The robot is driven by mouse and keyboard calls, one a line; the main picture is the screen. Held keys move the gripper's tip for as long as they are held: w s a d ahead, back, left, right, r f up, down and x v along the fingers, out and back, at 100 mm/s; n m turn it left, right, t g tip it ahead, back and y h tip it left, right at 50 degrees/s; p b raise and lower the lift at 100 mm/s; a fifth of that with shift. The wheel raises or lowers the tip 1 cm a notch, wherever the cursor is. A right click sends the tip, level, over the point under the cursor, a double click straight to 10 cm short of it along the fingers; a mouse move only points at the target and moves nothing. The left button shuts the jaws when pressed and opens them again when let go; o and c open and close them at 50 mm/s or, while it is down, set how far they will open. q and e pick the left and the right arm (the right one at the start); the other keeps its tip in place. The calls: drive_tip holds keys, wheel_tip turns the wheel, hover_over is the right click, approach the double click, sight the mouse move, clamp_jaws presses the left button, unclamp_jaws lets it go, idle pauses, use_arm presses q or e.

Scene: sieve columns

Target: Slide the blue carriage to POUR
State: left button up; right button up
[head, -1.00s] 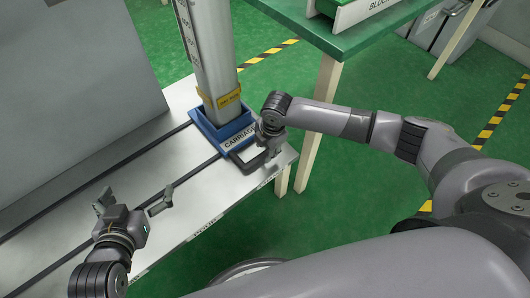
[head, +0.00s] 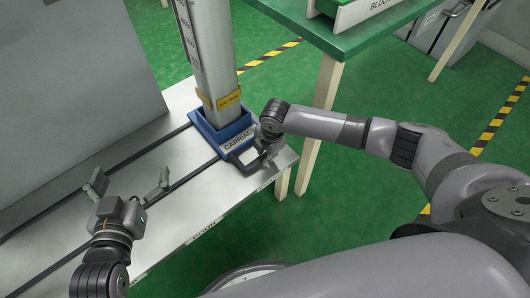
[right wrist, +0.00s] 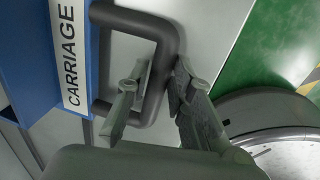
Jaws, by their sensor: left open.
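The blue carriage (head: 208,138), labelled CARRIAGE, stands on the rails near the right end of the metal bench. It carries a tall upright column (head: 210,60) with a yellow tag. Its dark handle (right wrist: 135,18) sticks out at the front. My right gripper (right wrist: 163,72) is at the handle, one finger inside the loop and one outside, both close against the bar and seemingly closed on it. My left gripper (head: 130,180) is open and empty over the bench, left of the carriage. A label (head: 203,230) on the bench's front edge is too small to read surely.
Two dark rails (head: 130,158) run along the metal bench (head: 200,190); the stretch left of the carriage looks clear, with my left gripper above it. A large grey panel (head: 70,70) stands behind. A green table (head: 340,40) with a tray stands at the back right.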

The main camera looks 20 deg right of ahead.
clamp_jaws()
idle(0.4)
